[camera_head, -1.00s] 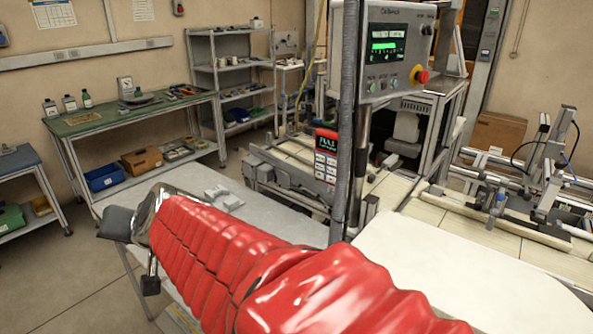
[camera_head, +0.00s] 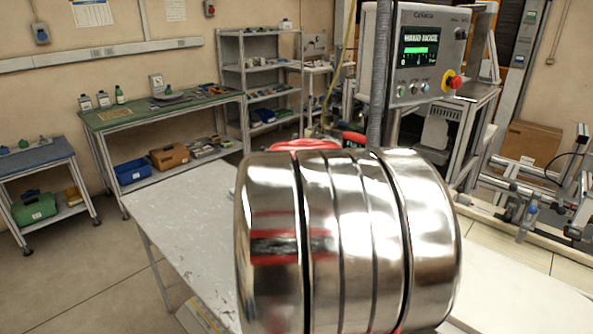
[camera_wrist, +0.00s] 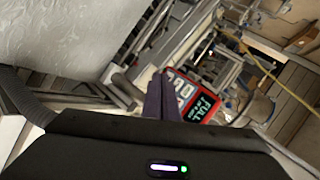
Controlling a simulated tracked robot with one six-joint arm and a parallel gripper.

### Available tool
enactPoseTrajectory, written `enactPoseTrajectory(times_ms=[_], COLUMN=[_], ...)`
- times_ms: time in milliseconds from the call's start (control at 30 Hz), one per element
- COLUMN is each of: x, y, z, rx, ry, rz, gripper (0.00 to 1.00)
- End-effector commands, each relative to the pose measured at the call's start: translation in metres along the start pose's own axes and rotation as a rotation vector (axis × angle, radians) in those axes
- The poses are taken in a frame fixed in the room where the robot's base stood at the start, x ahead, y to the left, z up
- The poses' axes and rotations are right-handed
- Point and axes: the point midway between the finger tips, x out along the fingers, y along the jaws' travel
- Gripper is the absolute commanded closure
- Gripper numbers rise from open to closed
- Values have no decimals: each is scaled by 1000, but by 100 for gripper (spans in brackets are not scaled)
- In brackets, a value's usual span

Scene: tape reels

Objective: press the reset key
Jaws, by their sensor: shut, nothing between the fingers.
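A red keypad with a dark display reading "FULL" (camera_wrist: 201,105) and pale keys shows in the wrist view, just right of my fingertips and partly hidden by them. In the head view only a strip of red at its place (camera_head: 353,138) shows past my arm. My gripper (camera_wrist: 160,78) is shut and empty, its fingers pointing toward the keypad; the gap between them is unclear. The gripper is hidden behind my arm in the head view. No key label is readable, so I cannot tell which is the reset key.
A grey control panel (camera_head: 426,55) with a green-lit screen, small buttons and a red knob (camera_head: 452,82) stands behind my arm. A dark hose hangs beside it. A pale table (camera_head: 185,215) lies below. A green-topped bench (camera_head: 135,117) and shelves stand at the back left.

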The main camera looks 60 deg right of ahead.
Motion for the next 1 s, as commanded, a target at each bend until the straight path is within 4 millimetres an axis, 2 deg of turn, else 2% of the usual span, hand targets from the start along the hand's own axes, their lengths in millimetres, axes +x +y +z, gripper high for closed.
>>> enactPoseTrajectory(times_ms=[33, 167, 667, 1000], x=[6, 12, 16, 41], y=[5, 13, 11, 0], z=[-11, -22, -25, -41], rx=[26, 57, 59, 60], ry=[28, 62, 63, 63], rz=[21, 48, 49, 50], gripper=[100, 100, 100, 100])
